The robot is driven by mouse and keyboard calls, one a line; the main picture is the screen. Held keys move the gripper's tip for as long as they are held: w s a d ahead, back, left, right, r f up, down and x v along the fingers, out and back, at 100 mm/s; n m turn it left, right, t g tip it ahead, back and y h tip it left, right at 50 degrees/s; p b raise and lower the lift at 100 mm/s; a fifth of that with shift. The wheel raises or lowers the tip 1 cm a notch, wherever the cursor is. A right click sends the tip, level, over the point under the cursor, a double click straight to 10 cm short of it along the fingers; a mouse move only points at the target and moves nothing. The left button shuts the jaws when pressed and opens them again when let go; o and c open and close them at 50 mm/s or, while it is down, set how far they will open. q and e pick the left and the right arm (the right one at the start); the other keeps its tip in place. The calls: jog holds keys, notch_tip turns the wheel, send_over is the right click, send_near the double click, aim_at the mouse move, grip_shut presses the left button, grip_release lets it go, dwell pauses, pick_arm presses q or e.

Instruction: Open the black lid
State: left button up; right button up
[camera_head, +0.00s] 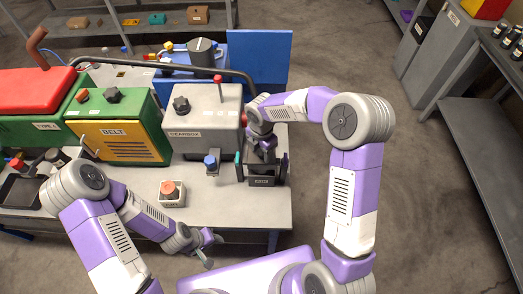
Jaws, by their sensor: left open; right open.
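Black knob-like caps show on the grey box marked GEARBOX (205,117), where one cap (181,104) sits on top, and on the green box marked BELT, where another cap (112,95) sits. I cannot tell which one is the black lid. My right gripper (262,158) is open, pointing down just right of the gearbox, over a small dark labelled box (263,181). Its fingers partly hide that box, and contact cannot be told. My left gripper (211,248) is open and empty, low in front of the table's front edge.
The green BELT box (122,142) with a yellow panel and a red machine (38,92) fill the table's left. A red button box (171,193) and a small blue-topped item (211,163) stand in front of the gearbox. A curved dark pipe (160,62) runs behind. Shelves stand at right.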

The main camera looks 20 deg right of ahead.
grip_shut()
dwell(0.3)
